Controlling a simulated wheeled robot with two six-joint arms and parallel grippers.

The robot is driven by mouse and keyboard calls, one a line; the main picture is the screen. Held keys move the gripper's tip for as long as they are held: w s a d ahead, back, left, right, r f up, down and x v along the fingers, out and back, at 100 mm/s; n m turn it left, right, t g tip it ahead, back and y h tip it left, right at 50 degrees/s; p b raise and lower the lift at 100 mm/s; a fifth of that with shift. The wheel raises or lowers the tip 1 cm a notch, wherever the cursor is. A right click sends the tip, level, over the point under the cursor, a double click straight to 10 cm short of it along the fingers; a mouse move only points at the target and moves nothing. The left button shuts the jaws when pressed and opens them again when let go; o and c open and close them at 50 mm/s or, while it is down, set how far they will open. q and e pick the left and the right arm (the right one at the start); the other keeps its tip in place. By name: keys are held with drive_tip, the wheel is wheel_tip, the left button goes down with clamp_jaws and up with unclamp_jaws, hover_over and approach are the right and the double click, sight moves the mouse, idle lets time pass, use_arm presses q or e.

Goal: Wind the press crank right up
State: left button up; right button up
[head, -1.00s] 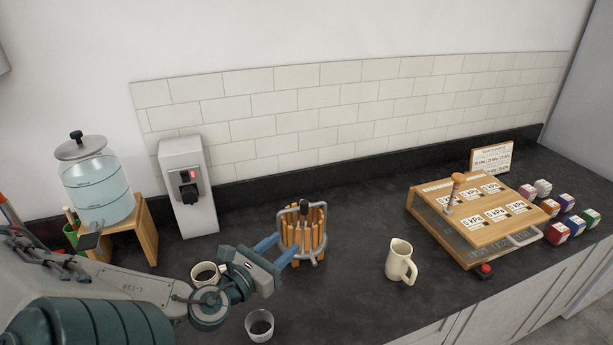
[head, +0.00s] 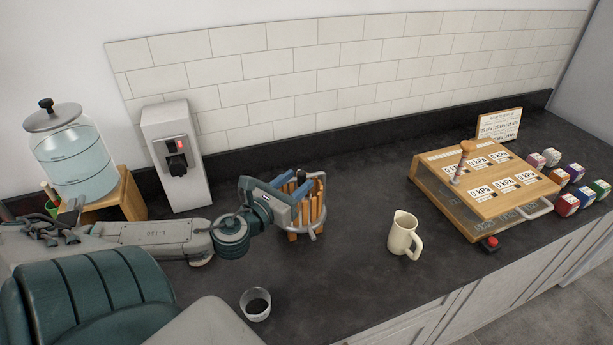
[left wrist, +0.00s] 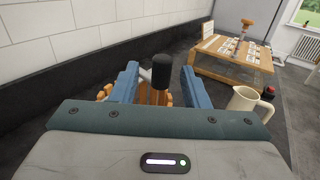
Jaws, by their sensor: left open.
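The press (head: 305,214) is a small basket of upright wooden slats with a grey metal frame, standing on the dark counter. Its crank has an upright black grip (head: 321,179), partly hidden by my gripper in the head view. My left gripper (head: 297,187) is open at the top of the press, its blue fingers to either side of the grip. In the left wrist view the black grip (left wrist: 163,72) stands between the two fingers, with visible gaps to both. The slats show beneath it. My right gripper is in no view.
A cream jug (head: 404,235) stands right of the press and a small glass (head: 256,305) stands in front. A wooden gauge box (head: 490,200) and several small coloured boxes are farther right. A dispenser (head: 176,160) and water jar (head: 75,160) stand left.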

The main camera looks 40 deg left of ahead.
sight(299, 180)
use_arm(q)
drive_tip(key=w, duration=0.2)
drive_tip(key=shift+w+a+r, duration=0.1)
drive_tip(key=shift+w+r, duration=0.05)
drive_tip(key=shift+w, duration=1.1)
clamp_jaws()
